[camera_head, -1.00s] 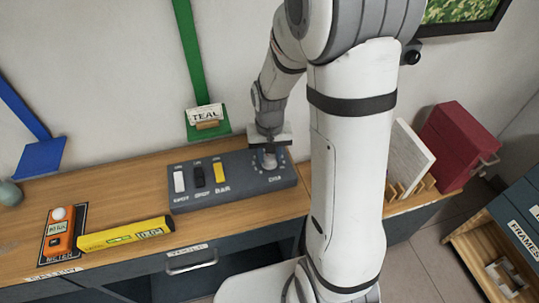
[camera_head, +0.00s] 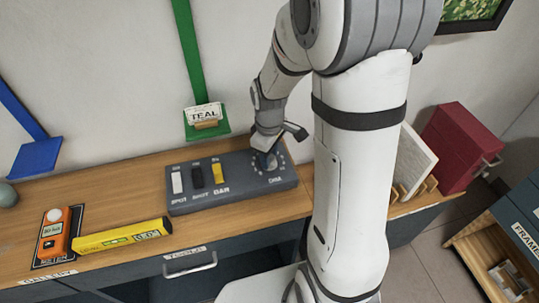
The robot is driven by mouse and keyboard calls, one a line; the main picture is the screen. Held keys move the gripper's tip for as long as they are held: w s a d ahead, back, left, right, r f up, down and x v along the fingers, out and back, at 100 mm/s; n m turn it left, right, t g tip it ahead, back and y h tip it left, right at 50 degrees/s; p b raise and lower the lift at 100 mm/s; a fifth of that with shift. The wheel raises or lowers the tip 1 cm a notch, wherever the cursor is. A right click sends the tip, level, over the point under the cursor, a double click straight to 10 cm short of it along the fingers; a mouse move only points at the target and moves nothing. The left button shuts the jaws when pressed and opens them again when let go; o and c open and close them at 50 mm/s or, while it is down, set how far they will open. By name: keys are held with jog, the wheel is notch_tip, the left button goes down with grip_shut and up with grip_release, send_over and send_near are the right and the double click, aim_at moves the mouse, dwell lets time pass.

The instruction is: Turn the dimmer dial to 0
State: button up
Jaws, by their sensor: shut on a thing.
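The dark grey control box (camera_head: 207,203) sits on the wooden bench top. It carries a white switch (camera_head: 177,182), a black switch (camera_head: 197,178), a yellow switch (camera_head: 216,173) and, at its right end, the dimmer dial (camera_head: 268,164) with a ring of pale marks and the label DIM. My gripper (camera_head: 268,152) points down over the dial and is shut on it. My gripper covers much of the dial, so its pointer and setting cannot be read.
An orange meter (camera_head: 53,236) and a yellow level (camera_head: 120,236) lie on the bench left of the box. A white panel (camera_head: 421,158) in a rack and a red case (camera_head: 462,145) stand at the right.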

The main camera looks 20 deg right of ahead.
jog(key=n, duration=0.4)
jog(key=shift+n, duration=0.3)
jog(key=n+b, duration=0.1)
jog(key=n, duration=0.3)
jog(key=shift+n, duration=0.3)
jog(key=o, duration=1)
jog(key=shift+c, duration=0.2)
jog(key=shift+r, duration=3.9)
